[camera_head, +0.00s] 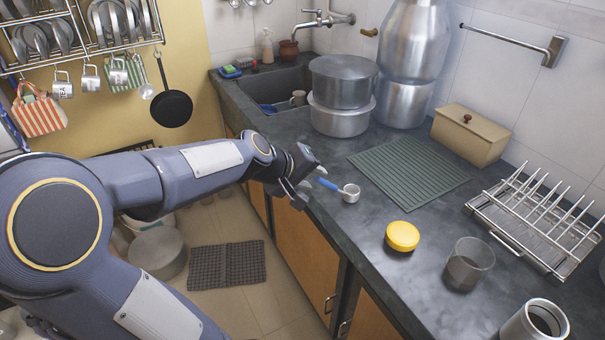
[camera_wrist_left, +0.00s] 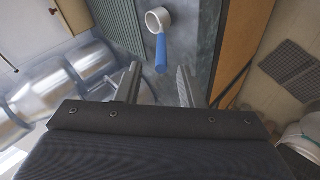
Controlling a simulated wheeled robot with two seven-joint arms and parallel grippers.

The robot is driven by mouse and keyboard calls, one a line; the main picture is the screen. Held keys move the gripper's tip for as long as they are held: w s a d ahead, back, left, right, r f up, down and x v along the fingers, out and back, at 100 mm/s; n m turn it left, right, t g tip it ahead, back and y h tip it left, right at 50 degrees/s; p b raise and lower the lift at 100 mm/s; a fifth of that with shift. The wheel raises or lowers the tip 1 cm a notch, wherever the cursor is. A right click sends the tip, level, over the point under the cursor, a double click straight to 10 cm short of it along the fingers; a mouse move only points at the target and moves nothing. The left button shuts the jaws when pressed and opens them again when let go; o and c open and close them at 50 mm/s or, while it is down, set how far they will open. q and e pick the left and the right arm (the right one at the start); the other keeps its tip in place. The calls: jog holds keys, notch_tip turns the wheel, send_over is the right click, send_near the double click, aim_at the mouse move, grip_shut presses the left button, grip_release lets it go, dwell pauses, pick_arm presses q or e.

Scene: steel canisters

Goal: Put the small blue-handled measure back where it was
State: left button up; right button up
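The small measure has a round metal cup (camera_head: 350,193) and a blue handle (camera_head: 328,184). It lies on the dark counter near the front edge, its handle pointing left towards my left gripper (camera_head: 308,180). In the left wrist view, the measure's blue handle (camera_wrist_left: 161,53) points at the gap between the two fingers of my left gripper (camera_wrist_left: 158,82). Those fingers are apart, with nothing held between them. My right gripper is not in view.
A green ribbed mat (camera_head: 410,172) lies behind the measure. Steel pots (camera_head: 341,121) and a wire rack (camera_head: 540,225) stand further off.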

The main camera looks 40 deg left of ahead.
pick_arm(q)
jog(key=s+d+f+m+g+h, duration=0.1)
jog(key=s+d+f+m+g, duration=0.1)
jog(key=s+d+m, duration=0.6)
jog(key=s+d+f+m+g+h, duration=0.25)
jog(key=s+d, duration=0.35)
jog(key=s, duration=0.6)
notch_tip(320, 180, up, 10)
jog(key=p, duration=0.9)
jog(key=shift+f+y, duration=0.2)
jog(key=shift+y, duration=0.25)
